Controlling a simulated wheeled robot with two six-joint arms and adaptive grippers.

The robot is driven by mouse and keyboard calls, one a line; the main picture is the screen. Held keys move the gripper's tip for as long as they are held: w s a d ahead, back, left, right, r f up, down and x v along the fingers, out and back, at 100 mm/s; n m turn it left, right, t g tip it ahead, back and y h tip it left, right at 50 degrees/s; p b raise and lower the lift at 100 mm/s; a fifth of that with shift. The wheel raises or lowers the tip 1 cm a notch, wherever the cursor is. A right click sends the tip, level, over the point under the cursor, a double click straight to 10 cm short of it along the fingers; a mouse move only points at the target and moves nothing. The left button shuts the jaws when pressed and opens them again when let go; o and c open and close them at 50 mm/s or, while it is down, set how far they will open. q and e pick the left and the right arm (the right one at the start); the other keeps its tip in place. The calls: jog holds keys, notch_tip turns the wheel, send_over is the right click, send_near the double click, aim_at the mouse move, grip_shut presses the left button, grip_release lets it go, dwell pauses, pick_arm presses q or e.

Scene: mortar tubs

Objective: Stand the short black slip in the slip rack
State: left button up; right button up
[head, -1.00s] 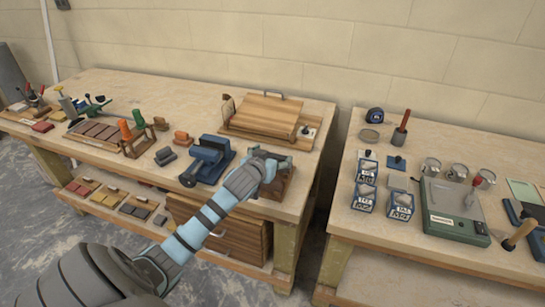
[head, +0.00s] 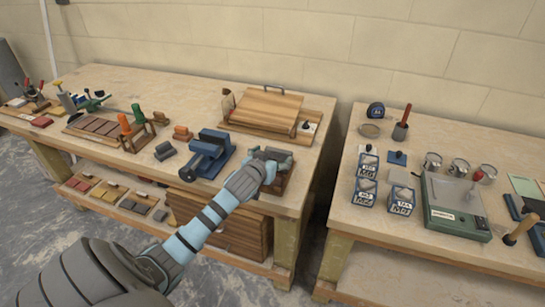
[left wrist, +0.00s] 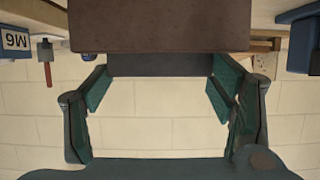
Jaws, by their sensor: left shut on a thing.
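My left gripper (head: 273,161) is over the brown block-like slip rack (head: 284,182) near the front right of the left bench. It is shut on a dark grey-black slip, which shows in the left wrist view (left wrist: 160,65) as a flat bar between the two green finger pads. In that view the rack's brown face (left wrist: 160,25) fills the top and covers part of the slip. The gripper hides much of the slip and rack in the head view; I cannot tell whether the slip's lower edge is in a slot. My right gripper is out of view.
A blue vise (head: 207,155) stands close to the left of the gripper. A wooden board with a handle (head: 265,108) lies behind it. Dark blocks (head: 165,151) and tools lie farther left. A gap separates the right bench, which holds a green scale (head: 455,208) and tins.

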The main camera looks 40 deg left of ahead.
pick_arm(q)
jog(key=shift+f+b, duration=0.4)
jog(key=shift+f, duration=0.45)
jog(key=o, duration=1.4)
jog(key=shift+r, duration=0.1)
notch_tip(320, 180, up, 7)
jog(key=p, duration=0.8)
